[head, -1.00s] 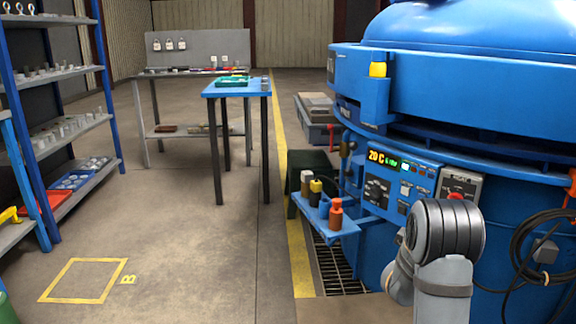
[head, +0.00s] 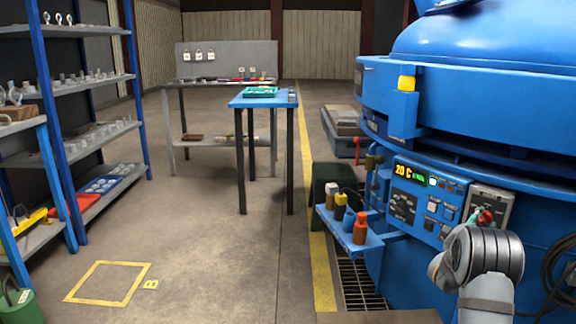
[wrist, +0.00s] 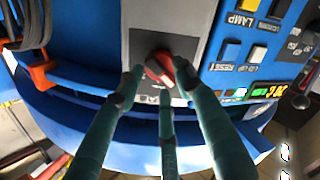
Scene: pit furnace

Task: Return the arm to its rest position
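My arm (head: 485,260) stands at the lower right of the head view, bent in front of the blue furnace. My gripper (wrist: 160,78) shows in the wrist view as teal fingers spread around a red knob (wrist: 158,67) on a grey switch plate (wrist: 140,42). The fingers look open, with the tips beside the knob; whether any tip touches it is unclear. Nothing is carried. In the head view the fingertips show small beside the control panel (head: 428,200), partly hidden by my wrist.
The blue furnace (head: 480,95) fills the right side. A small blue shelf (head: 345,235) with several bottles juts out left of my arm. A blue table (head: 262,100) and a storage rack (head: 85,130) stand farther left. Open floor (head: 220,250) lies between.

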